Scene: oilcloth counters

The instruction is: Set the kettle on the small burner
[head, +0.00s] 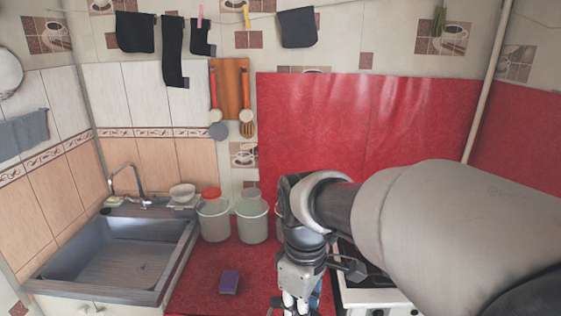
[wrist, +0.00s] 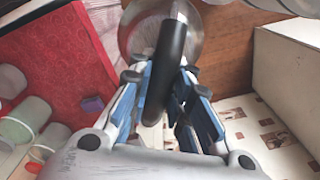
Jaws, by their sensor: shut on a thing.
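The kettle (wrist: 192,37) shows in the wrist view as a shiny, rounded metal body at the top centre, with a thick black handle (wrist: 171,62) arching toward the camera. My gripper (wrist: 170,100), with blue-padded fingers, is shut on that handle. In the head view my gripper (head: 298,300) points down at the bottom edge, and the kettle is out of sight there. The white stove (head: 374,294) stands right of my gripper, mostly hidden behind my arm. The small burner cannot be made out in either view.
A purple sponge (head: 229,282) lies on the red counter (head: 195,273), left of my gripper. Pale buckets (head: 214,220) stand at the back by the sink (head: 120,262). A red panel (head: 340,120) covers the wall behind. The counter around the sponge is clear.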

